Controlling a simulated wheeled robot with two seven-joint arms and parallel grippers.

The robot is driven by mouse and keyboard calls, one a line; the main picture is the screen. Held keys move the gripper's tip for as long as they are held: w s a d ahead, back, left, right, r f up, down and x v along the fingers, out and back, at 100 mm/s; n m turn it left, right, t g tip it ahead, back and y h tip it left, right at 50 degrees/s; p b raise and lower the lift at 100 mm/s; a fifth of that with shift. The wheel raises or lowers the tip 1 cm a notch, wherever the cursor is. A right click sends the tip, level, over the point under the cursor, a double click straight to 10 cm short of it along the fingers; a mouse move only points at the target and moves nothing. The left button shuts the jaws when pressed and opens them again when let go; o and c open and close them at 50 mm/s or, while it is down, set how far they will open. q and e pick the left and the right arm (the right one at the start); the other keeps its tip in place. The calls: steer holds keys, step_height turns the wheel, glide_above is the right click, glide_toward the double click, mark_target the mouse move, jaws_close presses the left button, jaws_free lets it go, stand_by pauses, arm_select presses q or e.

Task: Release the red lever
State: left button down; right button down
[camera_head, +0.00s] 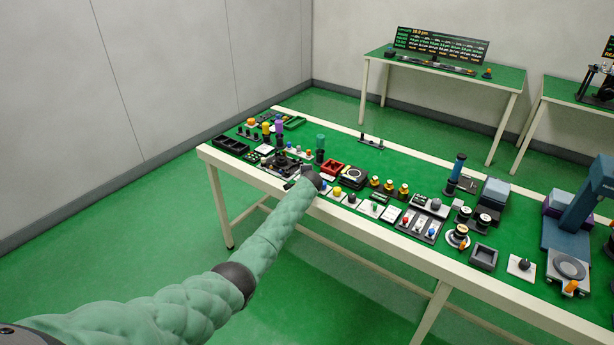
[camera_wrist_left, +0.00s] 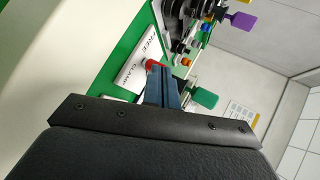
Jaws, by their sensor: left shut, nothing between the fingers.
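The red lever (camera_wrist_left: 155,65) shows in the left wrist view as a small red piece on a white plate (camera_wrist_left: 140,50) lettered "FREE" and "CLAMP". My left gripper (camera_wrist_left: 164,74) has its blue-grey fingers together and empty. Its fingertips overlap the lower right side of the red piece in that view; I cannot tell whether they touch it. The fingers hide part of the lever and plate. In the head view my left arm reaches to the table's near edge, and its wrist hides the lever and fingers. My right gripper is not in view.
The long green-topped table (camera_head: 365,226) is crowded with small devices. A blue machine (camera_head: 580,205) stands at the right. Clear green surface lies along the back.

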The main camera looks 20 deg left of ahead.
arm_select(q)
steer(key=shift+a+m+h, duration=0.35)
steer(key=shift+m+h, duration=0.15)
steer(key=shift+w+a+f+p, duration=0.1)
steer(key=shift+a+f+p, duration=0.05)
steer(key=shift+a+p, duration=0.15)
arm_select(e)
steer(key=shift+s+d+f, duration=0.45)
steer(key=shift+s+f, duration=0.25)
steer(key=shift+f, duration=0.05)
arm_select(q)
steer(key=shift+w+d+b, duration=0.1)
steer(key=shift+d+b, duration=0.05)
steer(key=shift+b, duration=0.15)
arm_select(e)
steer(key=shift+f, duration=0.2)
arm_select(q)
steer(key=shift+w+d, duration=0.1)
steer(key=shift+w+d+b, duration=0.3)
steer(key=shift+w+d, duration=0.05)
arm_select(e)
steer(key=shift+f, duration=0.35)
arm_select(q)
steer(key=shift+w, duration=0.1)
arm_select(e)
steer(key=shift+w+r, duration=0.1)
